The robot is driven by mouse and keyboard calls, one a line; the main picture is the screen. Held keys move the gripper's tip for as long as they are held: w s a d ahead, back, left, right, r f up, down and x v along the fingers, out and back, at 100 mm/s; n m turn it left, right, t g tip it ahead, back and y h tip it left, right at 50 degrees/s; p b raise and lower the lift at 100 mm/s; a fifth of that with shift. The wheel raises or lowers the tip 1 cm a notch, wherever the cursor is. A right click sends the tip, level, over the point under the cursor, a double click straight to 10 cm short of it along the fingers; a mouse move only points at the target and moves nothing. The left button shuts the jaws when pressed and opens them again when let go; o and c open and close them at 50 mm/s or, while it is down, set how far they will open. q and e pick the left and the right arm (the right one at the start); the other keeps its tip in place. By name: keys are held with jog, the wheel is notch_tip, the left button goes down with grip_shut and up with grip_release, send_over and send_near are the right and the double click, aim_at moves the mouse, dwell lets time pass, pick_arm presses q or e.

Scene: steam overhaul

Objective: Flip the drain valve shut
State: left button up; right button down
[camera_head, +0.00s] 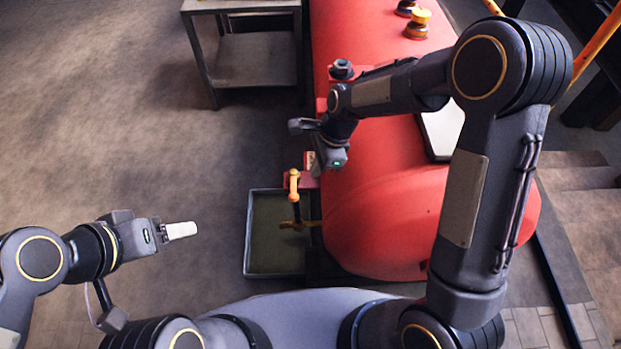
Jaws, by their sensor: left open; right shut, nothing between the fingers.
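The drain valve (296,224) is a brass-coloured fitting low at the near left side of the red boiler (385,215). Its lever stands up from it, with a dark shaft and an orange end (294,181). My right gripper (311,164) reaches down over the boiler's left side. It is shut and empty, just right of and above the lever's orange end. I cannot tell whether they touch. My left gripper (181,230) is open and empty, well left of the valve, with its pale fingers pointing right.
A shallow grey tray (247,235) lies on the floor under the valve. A metal table (255,60) with a lower shelf stands at the back left. The floor around my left gripper is clear. Yellow-capped fittings (418,22) stand on top of the boiler.

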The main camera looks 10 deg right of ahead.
aim_at(294, 185)
pick_arm(q)
notch_tip(294, 185, down, 4)
jog(key=b, duration=0.3)
jog(key=shift+r, duration=0.1)
pick_arm(e)
jog(key=x, duration=0.9)
pick_arm(q)
jog(key=shift+r, duration=0.15)
pick_arm(e)
jog(key=shift+s+a+f, duration=0.1)
